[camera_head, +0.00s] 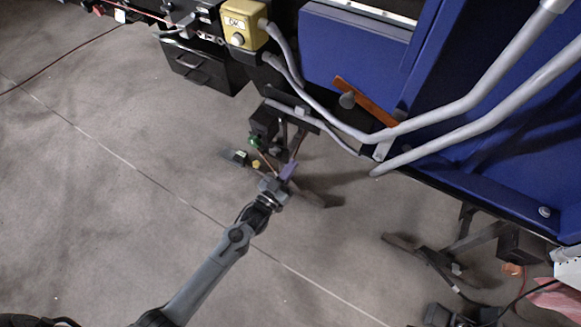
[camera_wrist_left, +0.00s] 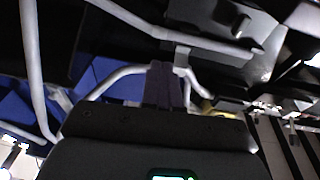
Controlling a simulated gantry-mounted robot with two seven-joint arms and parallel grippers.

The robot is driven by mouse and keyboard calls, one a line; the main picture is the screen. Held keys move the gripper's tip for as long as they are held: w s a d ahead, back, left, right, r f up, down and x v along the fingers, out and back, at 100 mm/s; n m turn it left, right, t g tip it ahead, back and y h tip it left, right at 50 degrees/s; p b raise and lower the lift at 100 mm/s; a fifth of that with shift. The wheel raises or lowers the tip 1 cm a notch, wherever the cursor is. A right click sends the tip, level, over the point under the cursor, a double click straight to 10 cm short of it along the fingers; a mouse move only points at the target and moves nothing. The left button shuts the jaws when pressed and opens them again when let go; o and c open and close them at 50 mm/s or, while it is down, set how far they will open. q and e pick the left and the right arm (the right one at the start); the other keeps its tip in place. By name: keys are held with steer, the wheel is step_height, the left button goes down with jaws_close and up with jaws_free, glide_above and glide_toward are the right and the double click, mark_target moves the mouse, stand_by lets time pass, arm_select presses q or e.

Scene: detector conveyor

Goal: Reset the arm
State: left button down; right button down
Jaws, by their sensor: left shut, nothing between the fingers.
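My left arm comes in from the lower left of the head view. Its gripper (camera_head: 288,170) is low over the floor beside the machine, below the grey tube rails. In the left wrist view the two dark purple fingers (camera_wrist_left: 165,85) stand together, shut, with nothing seen between them. My right gripper shows in neither view.
The blue machine (camera_head: 358,50) with bent grey tube rails (camera_head: 455,105) fills the upper right. A yellow control box (camera_head: 243,22) sits at the top, near a black drawer unit (camera_head: 203,70). Machine legs (camera_head: 455,250) stand lower right. Floor (camera_head: 110,150) at left is clear.

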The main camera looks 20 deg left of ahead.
arm_select(q)
steer(key=shift+s+f, duration=0.1)
steer(key=s+f+g, duration=0.1)
steer(key=s+f, duration=0.3)
steer(key=s, duration=0.2)
steer(key=s+a+r+g+y, duration=0.1)
steer(key=s+r+g+y, duration=0.15)
steer(key=s+g, duration=0.75)
steer(key=s+a+r+g+y, duration=0.1)
steer(key=s+r+g, duration=0.3)
steer(key=s, duration=0.9)
step_height(320, 180, up, 37)
steer(key=g+p, duration=0.1)
steer(key=p, duration=3.7)
steer(key=shift+s+d+f+p, duration=0.2)
steer(key=shift+s+p, duration=0.1)
steer(key=shift+s, duration=0.15)
steer(key=shift+h, duration=0.25)
